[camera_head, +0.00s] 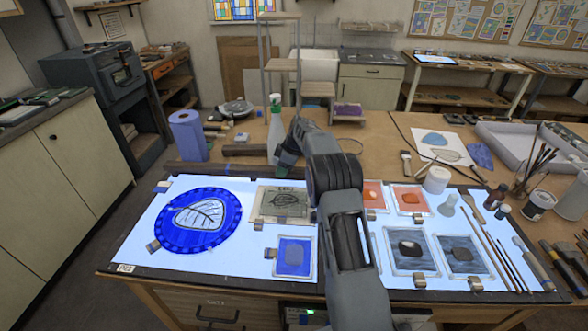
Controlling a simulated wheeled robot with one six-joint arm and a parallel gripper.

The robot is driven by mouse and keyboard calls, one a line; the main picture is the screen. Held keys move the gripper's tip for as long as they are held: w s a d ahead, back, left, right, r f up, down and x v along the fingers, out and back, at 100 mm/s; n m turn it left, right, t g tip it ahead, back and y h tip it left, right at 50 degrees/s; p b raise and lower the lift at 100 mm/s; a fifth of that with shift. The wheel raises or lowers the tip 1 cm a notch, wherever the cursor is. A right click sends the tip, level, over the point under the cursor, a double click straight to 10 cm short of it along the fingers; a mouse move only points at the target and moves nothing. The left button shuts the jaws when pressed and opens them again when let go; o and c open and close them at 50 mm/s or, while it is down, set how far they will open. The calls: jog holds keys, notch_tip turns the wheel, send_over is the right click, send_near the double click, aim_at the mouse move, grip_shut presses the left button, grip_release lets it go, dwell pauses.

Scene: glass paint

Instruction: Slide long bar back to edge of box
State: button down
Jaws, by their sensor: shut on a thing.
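The light box (185,262) has a glowing white top and lies on the wooden workbench. The long bar (212,169) is thin and dark and lies along the far side of the light box. Its left part shows; my arm covers much of its middle. My gripper (284,160) is at the bar, just left of my forearm, and is shut on it. The fingertips are small and partly hidden, so the exact contact is hard to see.
A blue round glass piece with a leaf (200,222) and several framed glass samples lie on the box. Brushes and jars crowd the right.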

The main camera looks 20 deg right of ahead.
jog(key=shift+w+d+r, duration=0.1)
jog(key=shift+w+r, duration=0.1)
jog(key=shift+r, duration=0.05)
jog(key=c, duration=1)
grip_release()
jog(key=shift+o, duration=0.9)
jog(key=shift+w+f, duration=0.1)
jog(key=shift+w, duration=0.05)
jog(key=shift+o, duration=1.1)
jog(key=shift+f, duration=0.1)
jog(key=b+v, duration=0.1)
jog(key=v, duration=1.3)
